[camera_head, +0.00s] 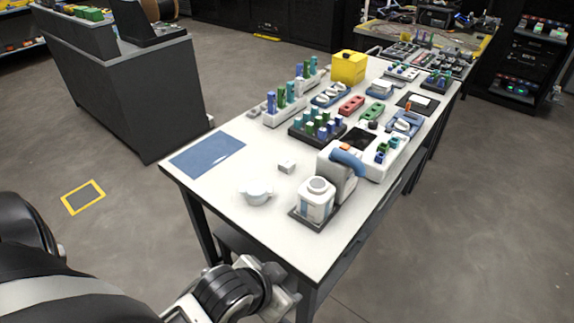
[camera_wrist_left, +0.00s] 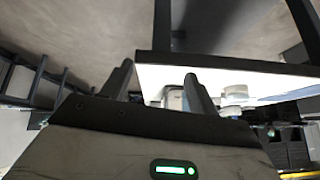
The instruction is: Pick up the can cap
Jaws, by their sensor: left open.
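A white round container (camera_head: 317,200) with a round top stands on a dark pad on the white table (camera_head: 215,195). A white, shallow, round piece with small side tabs (camera_head: 256,193) lies to its left. I cannot tell for certain which of them is or bears the can cap. My left gripper (camera_head: 278,288) is low in front of the table's near edge, apart from both. In the left wrist view its two fingers (camera_wrist_left: 158,80) are spread with nothing held between them. White objects on the table show beyond the fingers, partly hidden. My right gripper is not in view.
A grey device with a blue handle (camera_head: 347,160) stands behind the container. A small white block (camera_head: 286,167) and a blue mat (camera_head: 208,155) lie farther left. Racks of colored vials (camera_head: 318,127) and a yellow box (camera_head: 348,67) fill the far part. The near left tabletop is mostly clear.

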